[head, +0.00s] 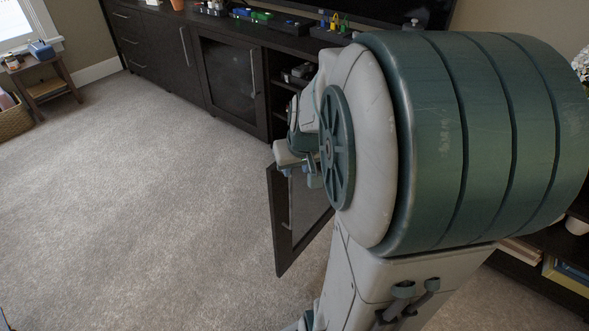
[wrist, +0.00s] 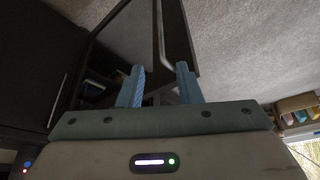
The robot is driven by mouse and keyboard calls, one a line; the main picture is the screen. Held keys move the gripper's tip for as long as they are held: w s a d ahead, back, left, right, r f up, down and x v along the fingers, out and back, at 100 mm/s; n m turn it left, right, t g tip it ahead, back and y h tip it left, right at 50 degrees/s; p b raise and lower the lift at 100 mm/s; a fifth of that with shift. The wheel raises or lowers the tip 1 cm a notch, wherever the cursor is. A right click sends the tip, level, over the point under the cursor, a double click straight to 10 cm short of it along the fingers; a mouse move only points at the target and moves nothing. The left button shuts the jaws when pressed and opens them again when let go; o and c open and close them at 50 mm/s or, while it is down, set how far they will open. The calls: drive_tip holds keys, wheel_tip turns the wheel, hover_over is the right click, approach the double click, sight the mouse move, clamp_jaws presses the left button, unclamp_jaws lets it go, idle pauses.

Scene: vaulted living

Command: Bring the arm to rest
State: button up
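My gripper is in the wrist view (wrist: 160,68), its two blue fingers standing apart with nothing held between them. Beyond the fingers is an open dark cabinet door with a pale bar handle (wrist: 161,38); I cannot tell the exact gap to it. In the head view part of my gripper (head: 300,172) shows at the upper edge of the open door (head: 288,240). My large green and white arm link fills the right half of that view and hides the rest of the arm and much of the cabinet.
The long dark cabinet (head: 160,40) runs along the wall, with a closed glass door (head: 228,78) and open shelves beside it. Small items and a screen stand on top. A side table (head: 42,80) and a basket (head: 14,118) are far left. The carpet (head: 130,210) on the left is clear.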

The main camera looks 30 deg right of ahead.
drive_tip(key=shift+s+r, duration=0.2)
drive_tip(key=shift+r, duration=0.35)
drive_tip(key=shift+a, duration=0.1)
drive_tip(key=s+a+r+p, duration=0.3)
drive_tip(key=a+r+p, duration=0.1)
drive_tip(key=r+p, duration=0.5)
drive_tip(key=s+a+r+n+g+p, duration=0.1)
drive_tip(key=s+a+r+p, duration=0.3)
drive_tip(key=r+p, duration=0.4)
drive_tip(key=s+a+r+n+p, duration=0.1)
drive_tip(key=s+a+r+p, duration=0.3)
drive_tip(key=r+p, duration=0.5)
wheel_tip(320, 180, up, 3)
drive_tip(key=shift+s+a+f+g+y+p, duration=0.1)
drive_tip(key=shift+s+a+g+y+p, duration=0.1)
drive_tip(key=shift+a+g+y+p, duration=0.15)
